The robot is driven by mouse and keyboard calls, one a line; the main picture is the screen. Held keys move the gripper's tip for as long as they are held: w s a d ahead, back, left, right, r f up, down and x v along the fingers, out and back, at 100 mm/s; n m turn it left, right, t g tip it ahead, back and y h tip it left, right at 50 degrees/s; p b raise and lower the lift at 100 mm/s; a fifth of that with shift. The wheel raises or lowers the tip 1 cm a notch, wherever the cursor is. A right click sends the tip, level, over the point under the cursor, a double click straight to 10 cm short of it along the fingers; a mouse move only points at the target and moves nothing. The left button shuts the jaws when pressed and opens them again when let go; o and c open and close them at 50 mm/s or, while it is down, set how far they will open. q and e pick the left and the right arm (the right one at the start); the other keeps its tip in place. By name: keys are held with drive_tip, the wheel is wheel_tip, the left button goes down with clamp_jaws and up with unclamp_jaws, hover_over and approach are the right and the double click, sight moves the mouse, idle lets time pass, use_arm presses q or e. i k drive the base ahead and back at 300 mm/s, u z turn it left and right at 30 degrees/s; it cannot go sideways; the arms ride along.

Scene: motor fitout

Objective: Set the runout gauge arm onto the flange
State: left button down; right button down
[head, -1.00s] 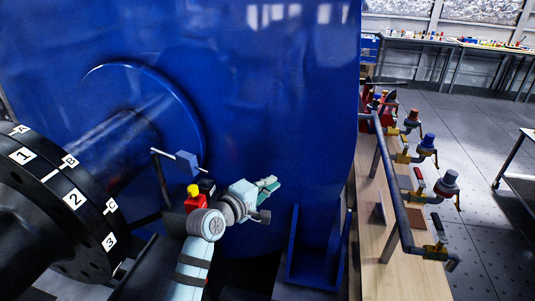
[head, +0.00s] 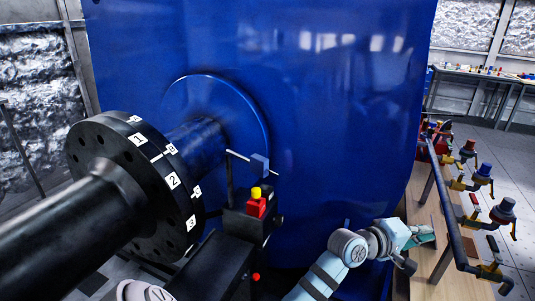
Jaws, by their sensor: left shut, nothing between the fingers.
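The flange (head: 120,190) is a large black disc with bolt holes and white number labels on its rim, on a thick shaft at the left. The runout gauge arm (head: 238,155) appears to be the thin rod with a blue-grey block (head: 259,165), on an upright post right of the flange. In this view it stands apart from the flange's rim; its depth is hard to judge.
A black stand (head: 248,225) with a red and yellow button (head: 256,203) sits below the gauge arm. The big blue housing (head: 340,120) fills the middle. A wooden bench (head: 430,215) with a dark pipe rail (head: 445,195) and several valves stands at the right.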

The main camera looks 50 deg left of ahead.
sight(259, 165)
drive_tip(key=u, duration=0.85)
drive_tip(key=i, duration=1)
